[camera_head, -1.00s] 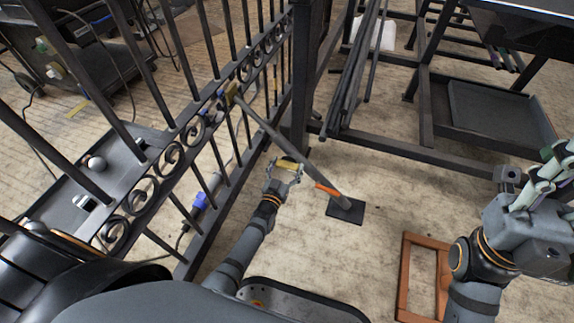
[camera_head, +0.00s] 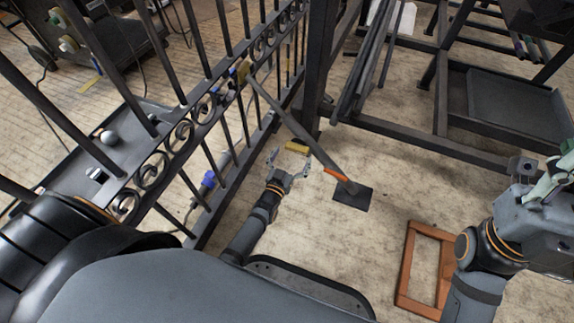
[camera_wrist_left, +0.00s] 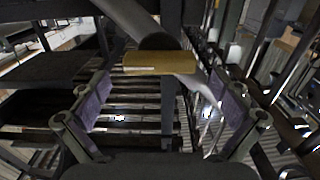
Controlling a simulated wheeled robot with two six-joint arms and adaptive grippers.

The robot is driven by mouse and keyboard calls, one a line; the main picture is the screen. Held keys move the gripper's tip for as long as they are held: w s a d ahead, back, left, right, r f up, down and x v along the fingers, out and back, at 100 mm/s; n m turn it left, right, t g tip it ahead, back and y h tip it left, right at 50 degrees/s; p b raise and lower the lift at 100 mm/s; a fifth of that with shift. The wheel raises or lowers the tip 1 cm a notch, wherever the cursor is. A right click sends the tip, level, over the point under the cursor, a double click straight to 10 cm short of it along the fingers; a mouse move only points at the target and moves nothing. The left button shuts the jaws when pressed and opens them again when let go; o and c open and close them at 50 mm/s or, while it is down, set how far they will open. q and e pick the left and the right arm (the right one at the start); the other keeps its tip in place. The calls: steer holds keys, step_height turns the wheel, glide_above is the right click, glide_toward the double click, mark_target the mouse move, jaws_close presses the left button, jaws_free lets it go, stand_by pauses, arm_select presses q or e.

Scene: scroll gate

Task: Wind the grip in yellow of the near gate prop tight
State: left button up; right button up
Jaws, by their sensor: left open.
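The near gate prop (camera_head: 282,114) is a grey slanted strut. It runs from a yellow bracket (camera_head: 243,72) on the gate down to a dark floor plate (camera_head: 352,196), with an orange band (camera_head: 336,175) low on it. Its yellow grip (camera_head: 297,147) sticks out to the side at mid-length. My left gripper (camera_head: 289,165) is open and empty, just short of the grip. In the left wrist view the yellow grip (camera_wrist_left: 155,63) lies crosswise beyond the open fingers (camera_wrist_left: 165,98), apart from them. My right gripper (camera_head: 558,172) is partly cut off at the right edge.
The dark barred gate (camera_head: 190,123) stands at left, with a grey tray (camera_head: 70,170) behind it. Dark rails and frames (camera_head: 430,145) fill the upper right. An orange-brown wooden frame (camera_head: 404,268) lies on the floor. The floor around the prop's plate is clear.

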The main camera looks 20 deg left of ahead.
arm_select(q)
steer(key=s, duration=0.8)
steer(key=shift+s+a, duration=0.15)
steer(key=shift+s, duration=0.2)
